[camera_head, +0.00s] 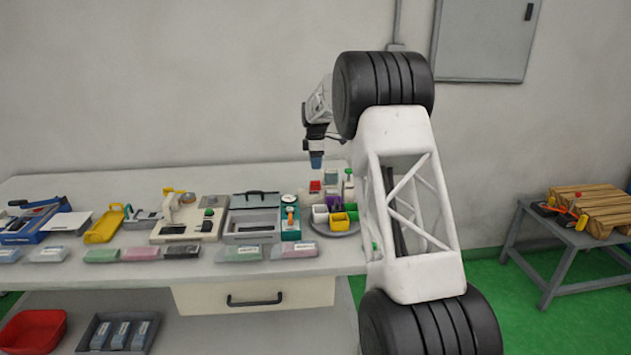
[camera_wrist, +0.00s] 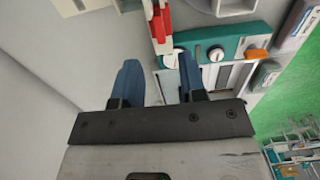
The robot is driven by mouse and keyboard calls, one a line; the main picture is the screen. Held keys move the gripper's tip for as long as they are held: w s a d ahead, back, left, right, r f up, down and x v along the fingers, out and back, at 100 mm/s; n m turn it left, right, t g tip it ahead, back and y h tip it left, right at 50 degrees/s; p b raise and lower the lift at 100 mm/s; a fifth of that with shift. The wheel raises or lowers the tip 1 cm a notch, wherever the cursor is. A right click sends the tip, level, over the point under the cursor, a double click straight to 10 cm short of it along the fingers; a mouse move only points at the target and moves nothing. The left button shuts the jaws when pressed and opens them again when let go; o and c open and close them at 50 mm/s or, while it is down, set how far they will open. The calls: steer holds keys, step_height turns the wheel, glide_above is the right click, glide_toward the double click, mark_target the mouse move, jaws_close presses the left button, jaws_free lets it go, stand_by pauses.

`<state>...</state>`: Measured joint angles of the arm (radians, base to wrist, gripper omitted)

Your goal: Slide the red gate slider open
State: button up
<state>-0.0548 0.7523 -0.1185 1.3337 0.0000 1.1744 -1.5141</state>
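A red part (camera_wrist: 160,22), which looks like the gate slider, stands at the top of the wrist view beside a teal panel (camera_wrist: 232,45). In the head view a small red block (camera_head: 315,186) shows just below my gripper (camera_head: 316,162). In the wrist view my gripper (camera_wrist: 158,62) has its two blue fingers apart with nothing held between them. The red part lies beyond the fingertips, and no contact shows. The slider's track and its exact position cannot be made out.
Coloured bins (camera_head: 339,220) stand on a round tray to the right of the panel. A grey case (camera_head: 253,218) and several devices crowd the bench leftward.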

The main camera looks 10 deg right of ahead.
steer(key=shift+f, duration=0.1)
stand_by(0.3)
steer(key=shift+f, duration=3.85)
steer(key=shift+c, duration=0.3)
jaws_close()
